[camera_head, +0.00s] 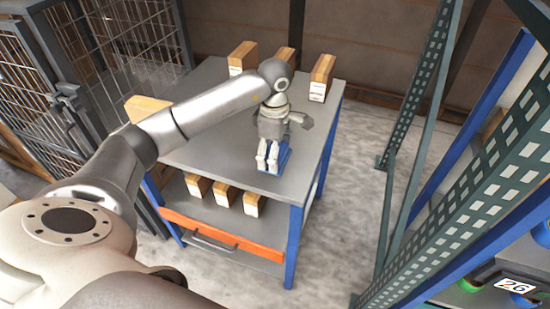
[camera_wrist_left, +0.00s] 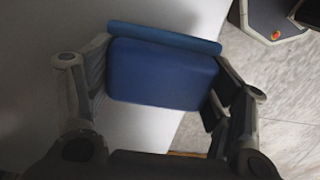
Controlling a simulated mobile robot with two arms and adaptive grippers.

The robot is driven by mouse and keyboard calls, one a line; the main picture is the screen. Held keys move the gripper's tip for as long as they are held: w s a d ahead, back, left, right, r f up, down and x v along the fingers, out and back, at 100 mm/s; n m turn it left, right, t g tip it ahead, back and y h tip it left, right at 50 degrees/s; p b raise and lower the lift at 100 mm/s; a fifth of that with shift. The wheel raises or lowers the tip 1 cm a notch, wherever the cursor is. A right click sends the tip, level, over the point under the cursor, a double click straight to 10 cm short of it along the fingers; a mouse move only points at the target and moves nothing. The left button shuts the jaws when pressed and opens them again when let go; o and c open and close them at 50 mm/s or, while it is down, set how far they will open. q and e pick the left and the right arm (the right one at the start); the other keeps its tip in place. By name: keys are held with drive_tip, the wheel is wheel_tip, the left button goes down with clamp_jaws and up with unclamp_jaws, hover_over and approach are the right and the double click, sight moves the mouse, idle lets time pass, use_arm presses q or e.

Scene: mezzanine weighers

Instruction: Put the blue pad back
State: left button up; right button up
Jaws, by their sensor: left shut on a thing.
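The blue pad (camera_wrist_left: 160,75) fills the middle of the left wrist view, between the two fingers of my left gripper (camera_wrist_left: 158,98). It looks like a blue block with a thinner blue edge along its far side. In the head view the left gripper (camera_head: 268,156) is over the right part of the grey table top (camera_head: 205,152), fingers pointing toward the front edge. Only a little blue of the pad (camera_head: 284,155) shows beside the fingers there. The gripper is shut on the pad. I cannot tell whether the pad touches the table. My right gripper is not in view.
Several wooden blocks stand on the table, including one at its back right (camera_head: 321,77). More blocks (camera_head: 224,193) sit on the lower shelf. A wire cage (camera_head: 50,90) stands left. A green perforated rack post (camera_head: 420,80) stands right. Bare floor (camera_head: 350,180) lies between table and rack.

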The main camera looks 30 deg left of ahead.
use_arm(q)
drive_tip(key=shift+w+a+f, duration=0.35)
drive_tip(key=shift+w+f, duration=0.2)
drive_tip(key=shift+f, duration=0.25)
wheel_tip(320, 180, down, 3)
drive_tip(key=shift+w+f+p, duration=0.1)
drive_tip(key=shift+f+p, duration=0.05)
drive_tip(key=shift+p, duration=0.4)
drive_tip(key=shift+f, duration=0.15)
drive_tip(key=o, duration=0.9)
drive_tip(key=shift+a, duration=0.1)
drive_tip(key=shift+r, duration=0.35)
wheel_tip(320, 180, up, 12)
drive_tip(key=shift+f+b, duration=0.15)
drive_tip(key=shift+b, duration=0.7)
